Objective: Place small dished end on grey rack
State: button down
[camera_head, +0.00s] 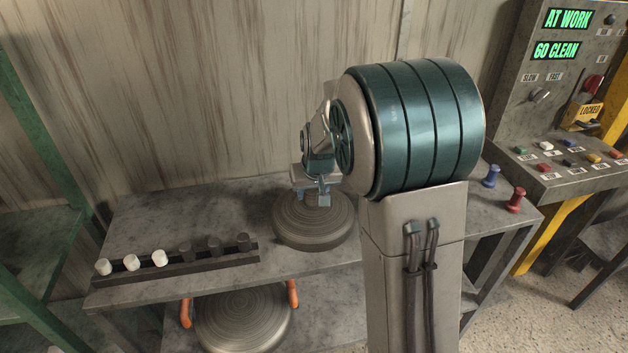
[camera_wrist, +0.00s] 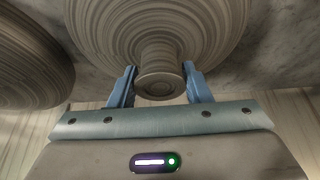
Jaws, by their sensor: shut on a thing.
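The small dished end (camera_head: 313,225) is a round, grey-brown, ringed metal piece at the middle of the grey rack's top (camera_head: 180,215) in the head view. My gripper (camera_head: 318,195) is above it, its blue fingers pointing down. In the wrist view my gripper (camera_wrist: 160,85) is shut with one finger on each side of the dished end's round central knob (camera_wrist: 160,78). The ringed disc of the dished end (camera_wrist: 155,25) spreads beyond the knob. I cannot tell whether it touches the surface or hangs just above it.
Another ringed disc (camera_wrist: 28,65) is close by at the left in the wrist view. A larger disc (camera_head: 243,318) with orange handles lies lower down. A dark holder (camera_head: 180,266) with white and dark plugs is at the left. A control panel (camera_head: 570,160) stands right.

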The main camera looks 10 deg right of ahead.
dwell(0.3)
jog(key=c, duration=0.7)
grip_release()
jog(key=shift+f, duration=0.15)
jog(key=shift+c, duration=0.2)
jog(key=shift+s+r, duration=0.1)
jog(key=shift+r, duration=0.35)
jog(key=v, duration=1.1)
jog(key=s+f, duration=0.2)
jog(key=s, duration=0.9)
jog(key=s+f+g, duration=0.1)
jog(key=s+f, duration=0.1)
jog(key=s, duration=1)
jog(key=shift+s+f, duration=0.2)
jog(key=shift+f, duration=0.05)
